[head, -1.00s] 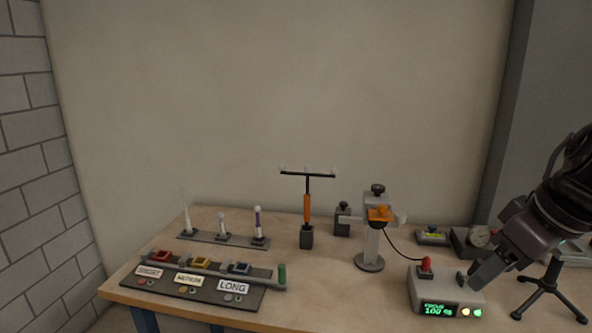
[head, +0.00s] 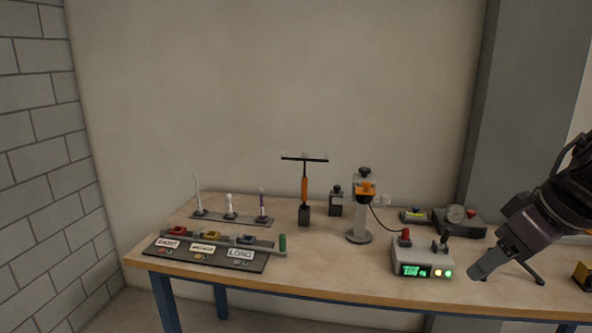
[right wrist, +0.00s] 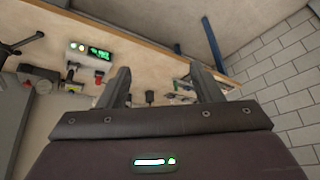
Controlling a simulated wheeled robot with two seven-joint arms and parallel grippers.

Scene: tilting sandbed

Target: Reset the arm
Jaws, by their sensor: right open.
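My right gripper (head: 490,262) is at the right of the head view, in front of the table's front right part. In the right wrist view its two fingers (right wrist: 160,88) stand apart with nothing between them. The control box (head: 422,262), with a green lit display and a red knob, sits on the table just left of the gripper, apart from it. It also shows in the right wrist view (right wrist: 90,50). My left gripper is in no frame.
On the wooden table (head: 330,275) stand a grey post with an orange head (head: 362,215), an orange-handled T-shaped tool (head: 305,190), a labelled board (head: 208,252) and a rack of slim tools (head: 232,218). A gauge box (head: 458,222) is at the back right. A brick wall (head: 40,170) is at left.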

